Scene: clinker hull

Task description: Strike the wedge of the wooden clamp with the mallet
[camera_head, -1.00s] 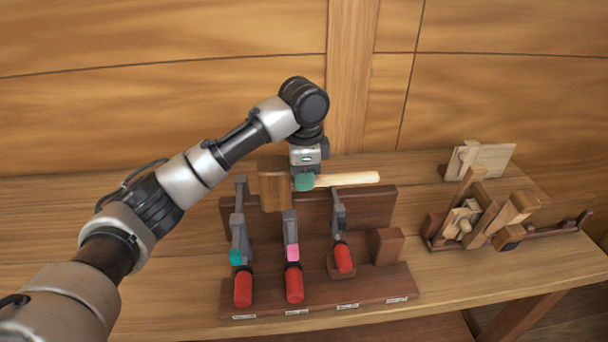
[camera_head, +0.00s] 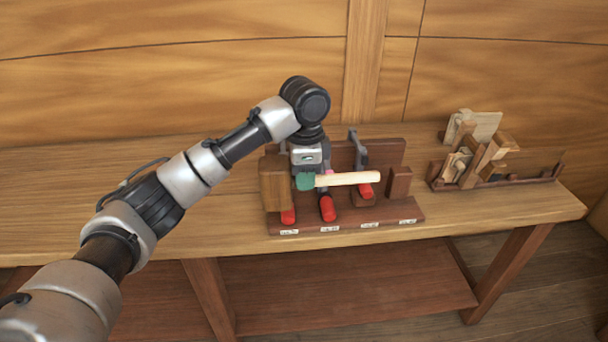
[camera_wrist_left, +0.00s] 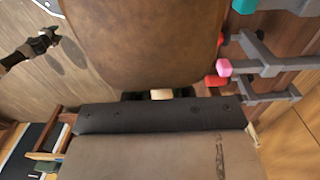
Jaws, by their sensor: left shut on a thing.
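My left gripper (camera_head: 307,181) is shut on the mallet's pale handle (camera_head: 350,178), close to the head. The mallet's brown block head (camera_head: 275,185) is left of the fingers, and the handle points right. The mallet overlaps the clamp rack in the head view. In the left wrist view a large brown surface, probably the mallet head (camera_wrist_left: 145,40), fills the top; a pale bit of handle (camera_wrist_left: 161,94) shows between dark fingers. A group of wooden pieces, apparently the wooden clamp (camera_head: 470,165), stands at the bench's right end, well right of the mallet. I cannot single out its wedge.
A dark wooden rack (camera_head: 390,218) with several red-handled metal clamps is behind and below the mallet. The bench top (camera_head: 490,205) is clear between rack and wooden clamp. A lower shelf (camera_head: 350,285) lies beneath; a plank wall rises behind.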

